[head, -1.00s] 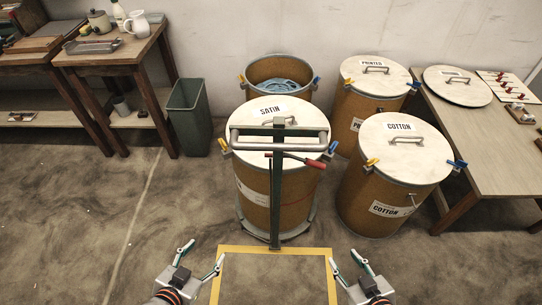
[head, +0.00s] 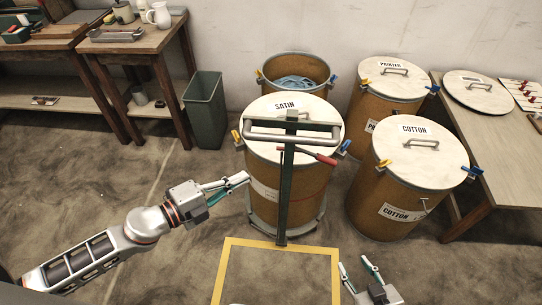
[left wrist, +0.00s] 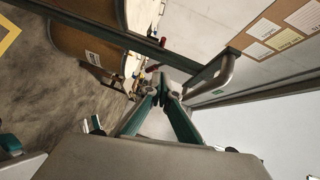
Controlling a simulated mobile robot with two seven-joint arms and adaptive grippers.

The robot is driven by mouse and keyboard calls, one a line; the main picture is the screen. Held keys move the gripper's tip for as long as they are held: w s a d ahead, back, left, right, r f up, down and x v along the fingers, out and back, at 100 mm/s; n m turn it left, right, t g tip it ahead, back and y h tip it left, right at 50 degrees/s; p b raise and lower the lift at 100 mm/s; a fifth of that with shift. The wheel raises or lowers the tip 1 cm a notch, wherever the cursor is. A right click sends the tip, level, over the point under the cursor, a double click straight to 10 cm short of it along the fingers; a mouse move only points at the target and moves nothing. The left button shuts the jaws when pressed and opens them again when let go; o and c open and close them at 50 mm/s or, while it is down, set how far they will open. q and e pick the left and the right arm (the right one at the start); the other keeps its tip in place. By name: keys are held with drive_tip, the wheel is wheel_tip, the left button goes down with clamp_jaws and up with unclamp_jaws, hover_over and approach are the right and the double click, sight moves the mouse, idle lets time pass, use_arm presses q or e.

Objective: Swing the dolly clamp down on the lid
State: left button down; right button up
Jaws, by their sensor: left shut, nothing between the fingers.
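The dolly stands under the SATIN drum (head: 262,170), with a green post (head: 286,200) and a grey handle bar (head: 270,137) in front of the lid (head: 318,112). The clamp's red lever (head: 322,158) juts to the right from the post. From the head view I cannot tell whether the clamp touches the lid. My left gripper (head: 247,177) is shut and empty, just left of the post in the picture. In the left wrist view its fingertips (left wrist: 168,82) appear close to a red part, apparently the lever. My right gripper (head: 356,262) is open and empty at the bottom.
A COTTON drum (head: 375,195) and a PRINTED drum (head: 365,100) stand to the right, and an open drum (head: 262,75) behind. A green bin (head: 205,110) and wooden tables stand at the sides. A yellow floor frame (head: 232,260) lies in front, its inside clear.

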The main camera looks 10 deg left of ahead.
sight(281, 149)
use_arm(q)
drive_tip(key=shift+w+d, duration=0.1)
use_arm(e)
drive_tip(key=shift+w+r, duration=0.1)
use_arm(q)
drive_tip(key=p+x, duration=0.1)
drive_tip(key=x, duration=0.8)
drive_tip(key=shift+w+d, duration=0.2)
drive_tip(key=shift+d, duration=0.1)
drive_tip(key=shift+w+f+b, duration=0.2)
drive_tip(key=shift+w+b, duration=0.05)
drive_tip(key=shift+w, duration=0.75)
drive_tip(key=shift+w+f+b, duration=0.25)
drive_tip(key=shift+w, duration=0.75)
use_arm(e)
drive_tip(key=shift+d, duration=0.1)
